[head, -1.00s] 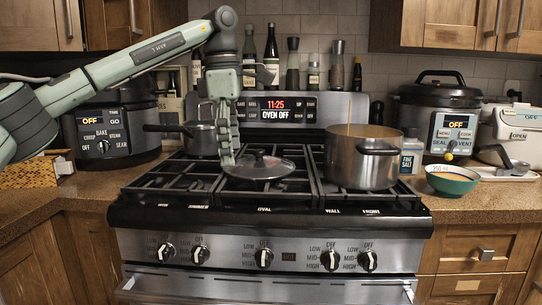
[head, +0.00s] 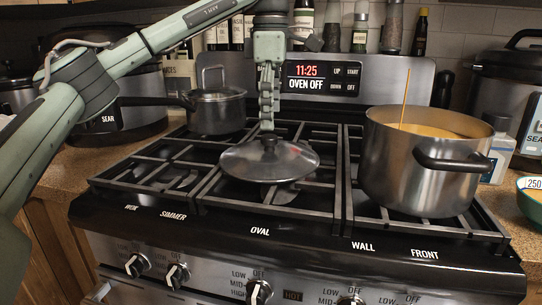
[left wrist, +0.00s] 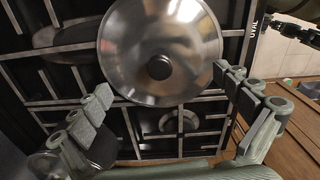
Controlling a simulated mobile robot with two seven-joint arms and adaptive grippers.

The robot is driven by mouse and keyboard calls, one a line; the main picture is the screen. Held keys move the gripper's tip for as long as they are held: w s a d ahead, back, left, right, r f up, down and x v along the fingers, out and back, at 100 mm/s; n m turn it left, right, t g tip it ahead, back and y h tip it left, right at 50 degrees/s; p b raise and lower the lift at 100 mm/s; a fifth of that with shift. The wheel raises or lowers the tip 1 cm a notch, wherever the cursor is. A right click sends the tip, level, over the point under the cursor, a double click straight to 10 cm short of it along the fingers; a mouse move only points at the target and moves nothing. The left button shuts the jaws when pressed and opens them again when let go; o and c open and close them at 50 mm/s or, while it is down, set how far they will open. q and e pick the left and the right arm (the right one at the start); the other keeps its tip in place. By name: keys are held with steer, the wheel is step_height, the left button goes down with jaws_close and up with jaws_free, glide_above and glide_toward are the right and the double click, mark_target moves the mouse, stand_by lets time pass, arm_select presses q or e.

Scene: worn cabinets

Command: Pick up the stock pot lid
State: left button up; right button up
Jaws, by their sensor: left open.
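The stock pot lid (head: 247,163) is a round, shiny metal lid with a dark knob. It lies on the middle grates of the stove. In the left wrist view the lid (left wrist: 185,30) fills the upper middle, its knob facing the camera. My left gripper (head: 267,124) points down at the lid, lined up with its knob in the head view. In the left wrist view its fingers (left wrist: 163,82) are spread wide, with nothing between their pads. I cannot tell whether a fingertip touches the lid.
A large steel pot (head: 430,185) with a stick in it stands on the right burners. A lidded saucepan (head: 217,113) stands at the back left, its handle pointing left. Bottles (head: 360,30) line the back ledge. A bowl (head: 530,195) sits at the right edge.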

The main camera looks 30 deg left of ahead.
mark_target(271, 136)
arm_select(q)
step_height(271, 136, down, 5)
steer(key=shift+r, duration=0.1)
steer(key=c, duration=1.6)
jaws_close()
